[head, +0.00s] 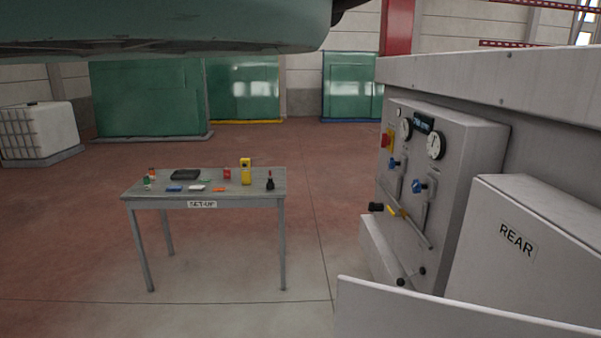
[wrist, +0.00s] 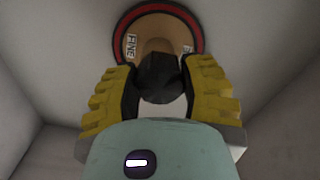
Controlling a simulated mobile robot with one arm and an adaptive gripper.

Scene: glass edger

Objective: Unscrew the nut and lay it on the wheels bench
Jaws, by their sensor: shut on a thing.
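In the wrist view my gripper (wrist: 160,84), with yellow ribbed fingers and dark pads, is shut on a dark nut (wrist: 160,72). The nut lies in front of the middle of a round tan wheel (wrist: 128,28) with a red and black rim. A label on the wheel reads "FINE". I cannot tell whether the nut is still on its thread. My gripper is not visible in the head view. No bench marked for wheels shows in either view.
Pale walls (wrist: 50,60) enclose the wheel closely on both sides. In the head view a table labelled "SET-UP" (head: 203,204) holds several small items. A grey machine with a control panel (head: 445,150) and a "REAR" box (head: 517,240) stands at right. Open floor surrounds the table.

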